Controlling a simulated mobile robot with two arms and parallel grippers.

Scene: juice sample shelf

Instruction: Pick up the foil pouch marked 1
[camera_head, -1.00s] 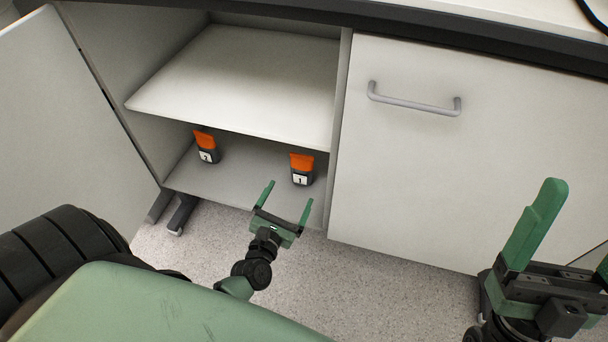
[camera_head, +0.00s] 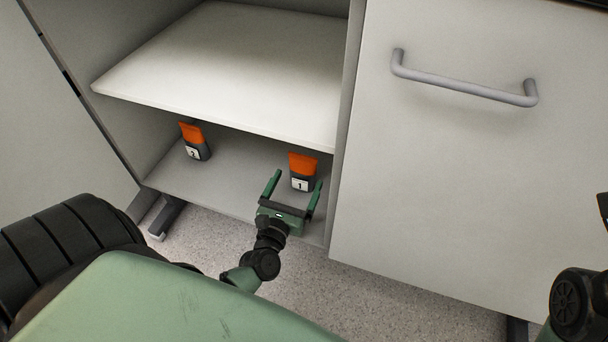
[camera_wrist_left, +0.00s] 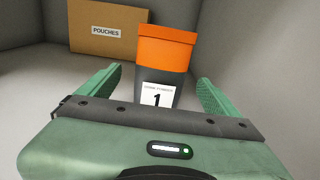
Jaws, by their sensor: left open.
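The pouch marked 1 (camera_head: 302,168) stands upright on the cabinet's bottom shelf, near the right side. It has an orange top, a dark grey body and a white label; it also shows in the left wrist view (camera_wrist_left: 164,60). My left gripper (camera_head: 295,178) is open just in front of it. In the left wrist view its two green fingers (camera_wrist_left: 158,88) point toward the pouch, one on each side of it in the picture. I cannot tell how deep the pouch is between them. My right gripper is out of view; only part of that arm shows at the right edge.
A similar pouch marked 2 (camera_head: 194,142) stands further left on the bottom shelf (camera_head: 236,170). The middle shelf (camera_head: 230,70) hangs above both. A cardboard box labelled POUCHES (camera_wrist_left: 88,30) stands behind. A closed door with a handle (camera_head: 465,88) is on the right.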

